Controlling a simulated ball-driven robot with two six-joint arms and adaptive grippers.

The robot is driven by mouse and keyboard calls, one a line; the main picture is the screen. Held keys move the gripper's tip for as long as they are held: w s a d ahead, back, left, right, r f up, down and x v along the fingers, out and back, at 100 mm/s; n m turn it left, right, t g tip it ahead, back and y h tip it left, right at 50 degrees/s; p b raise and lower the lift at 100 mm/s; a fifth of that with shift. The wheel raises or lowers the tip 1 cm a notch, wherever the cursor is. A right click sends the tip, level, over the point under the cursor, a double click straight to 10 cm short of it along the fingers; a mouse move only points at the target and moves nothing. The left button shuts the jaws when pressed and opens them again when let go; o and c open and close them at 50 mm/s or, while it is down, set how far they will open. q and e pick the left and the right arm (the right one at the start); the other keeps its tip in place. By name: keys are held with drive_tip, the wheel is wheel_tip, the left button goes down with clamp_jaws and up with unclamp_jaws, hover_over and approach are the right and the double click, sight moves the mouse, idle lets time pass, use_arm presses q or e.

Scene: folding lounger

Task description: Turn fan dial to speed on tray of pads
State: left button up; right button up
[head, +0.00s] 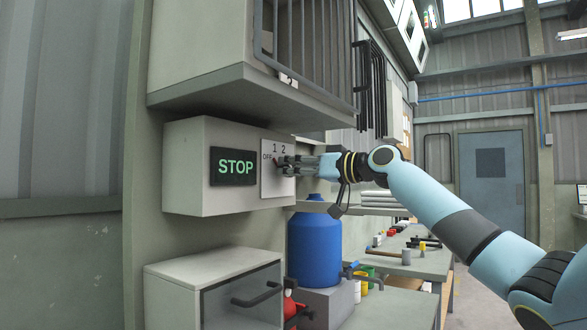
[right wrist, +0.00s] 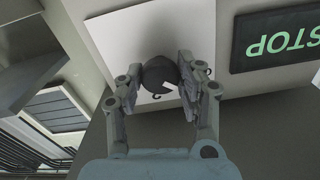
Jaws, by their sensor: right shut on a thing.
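The fan dial (right wrist: 158,72) is a dark round knob with a white pointer mark, on a white plate (head: 284,183) marked OFF, 1 and 2. The plate is on the front of a grey control box (head: 190,193). My right gripper (head: 281,163) reaches in from the right and is shut on the dial. In the right wrist view its two fingers (right wrist: 161,80) stand on either side of the knob. In the head view the fingers mostly hide the dial, and I cannot tell its setting. My left gripper is not in view.
A dark STOP panel (head: 233,167) sits left of the dial. A barred cabinet (head: 200,45) overhangs the box. Below are a grey drawer unit (head: 170,305), a blue drum (head: 314,245) and a bench with small items. A pale flat stack (head: 385,197) lies behind my arm.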

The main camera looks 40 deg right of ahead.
drive_tip(key=shift+m+p, duration=6.65)
drive_tip(key=shift+m, duration=4.25)
drive_tip(key=o, duration=1.2)
drive_tip(key=shift+c, duration=0.2)
drive_tip(key=v, duration=1.2)
drive_tip(key=shift+d, duration=0.1)
